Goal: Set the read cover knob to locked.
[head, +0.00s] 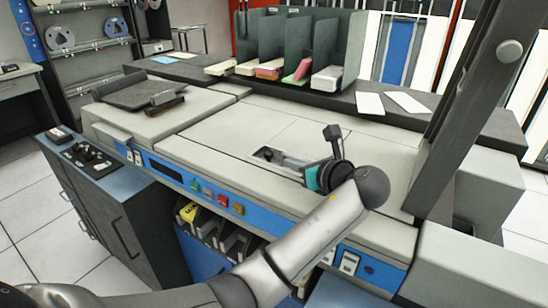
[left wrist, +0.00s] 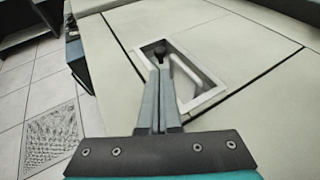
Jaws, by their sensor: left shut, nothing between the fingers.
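The read cover (left wrist: 200,72) is a pale-framed recessed window in the top of the light grey machine. A small black round knob (left wrist: 160,47) stands at its far left corner in the left wrist view. My left gripper (left wrist: 160,64) is shut and empty, its fingertips just at the knob; whether they touch it I cannot tell. In the head view the left gripper (head: 275,156) is over the recessed window (head: 256,152), and the wrist hides part of it. The knob cannot be made out there. My right gripper is not in view.
The machine top (head: 238,126) around the window is mostly clear. Colored buttons (head: 209,198) line its front. Behind are a card rack (head: 291,45) with card stacks and loose white cards (head: 407,102). A black tray (head: 138,93) sits at the left.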

